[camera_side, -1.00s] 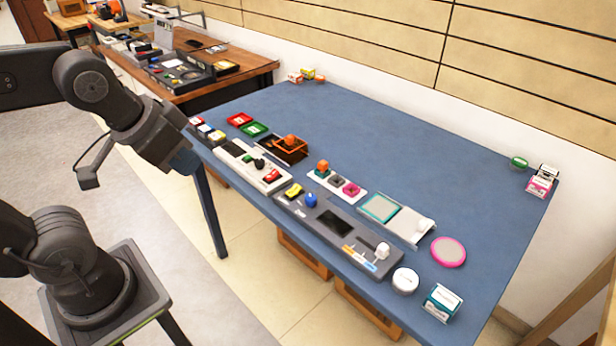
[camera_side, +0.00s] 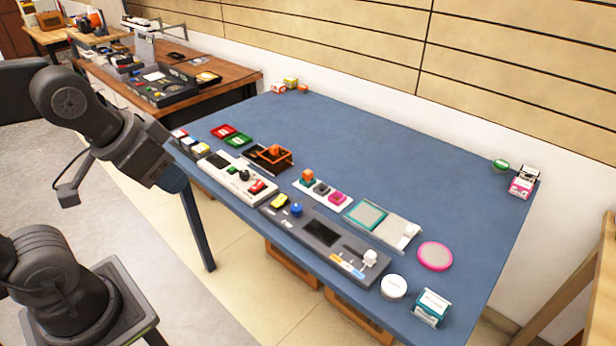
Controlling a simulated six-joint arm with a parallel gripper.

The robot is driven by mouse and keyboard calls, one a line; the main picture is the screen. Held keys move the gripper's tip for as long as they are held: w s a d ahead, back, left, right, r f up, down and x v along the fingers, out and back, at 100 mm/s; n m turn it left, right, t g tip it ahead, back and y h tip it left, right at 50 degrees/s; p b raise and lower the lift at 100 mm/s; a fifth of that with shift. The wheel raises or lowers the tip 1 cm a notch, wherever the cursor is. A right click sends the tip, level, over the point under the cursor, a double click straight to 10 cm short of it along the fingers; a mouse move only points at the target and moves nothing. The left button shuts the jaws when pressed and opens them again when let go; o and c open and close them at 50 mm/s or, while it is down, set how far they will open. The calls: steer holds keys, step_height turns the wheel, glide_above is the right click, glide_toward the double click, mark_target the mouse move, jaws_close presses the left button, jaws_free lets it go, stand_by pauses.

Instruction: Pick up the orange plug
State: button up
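A small orange block (camera_side: 307,176) stands at the left end of a white strip (camera_side: 338,203), beside a grey and a pink piece. Another orange piece (camera_side: 275,151) sits at an orange-framed dark tray (camera_side: 252,158) farther left. I cannot tell which of the two is the orange plug. My gripper (camera_side: 160,174) is at the left edge of the blue table, well left of both orange pieces and apart from them. Its fingers cannot be made out, and I see nothing held.
A white panel (camera_side: 215,180) and a dark grey panel (camera_side: 350,262) with knobs line the table's near edge. Red (camera_side: 223,131) and green trays lie at the left. A pink-rimmed disc (camera_side: 435,256) lies at the right. The back half of the blue table (camera_side: 400,140) is mostly clear.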

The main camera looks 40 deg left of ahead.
steer(key=o, duration=0.4)
steer(key=shift+o, duration=0.2)
steer(key=shift+r, duration=0.1)
steer(key=w+a+r+n+g, duration=0.1)
steer(key=w+r+n, duration=0.35)
steer(key=w, duration=0.65)
steer(key=n+g+y, duration=0.4)
steer(key=n+g, duration=0.1)
steer(key=n, duration=0.8)
glide_above(308, 172)
steer(key=d, duration=0.6)
step_height(308, 172, down, 19)
steer(key=shift+n+y, duration=0.25)
steer(key=shift+y, duration=0.05)
steer(key=x, duration=1.4)
steer(key=shift+w+a, duration=0.15)
steer(key=shift+w, duration=0.1)
